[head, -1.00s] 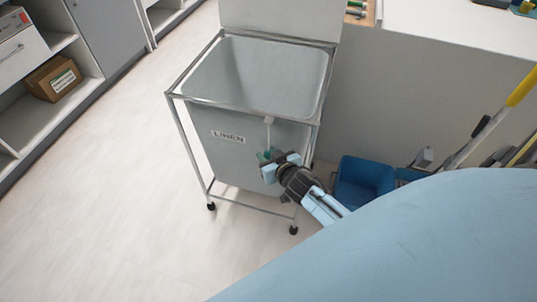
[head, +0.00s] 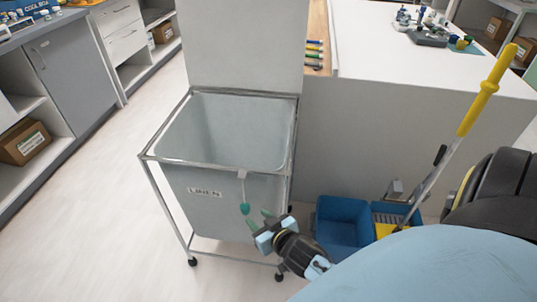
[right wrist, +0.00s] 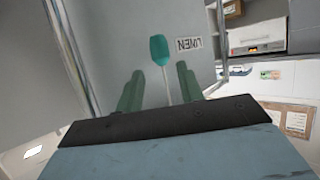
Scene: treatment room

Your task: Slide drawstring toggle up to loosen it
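The teal drawstring toggle (head: 245,209) hangs on a thin white cord below a small white bracket (head: 241,174) on the front of the grey linen hamper (head: 215,207). My right gripper (head: 259,217) is just below and right of the toggle, its two green fingers apart and empty. In the right wrist view the toggle (right wrist: 158,48) appears beyond the open fingertips (right wrist: 156,75), roughly centred between them, and not visibly touched. The pale cord runs from it toward the gripper's body in that picture. My left gripper is not in view.
The hamper stands in a metal frame (head: 152,195) on casters, its lid (head: 243,45) raised. Blue mop buckets (head: 343,222) and a yellow-handled mop (head: 478,90) stand to the right. A white counter (head: 420,65) is behind. The floor (head: 90,220) at left is clear.

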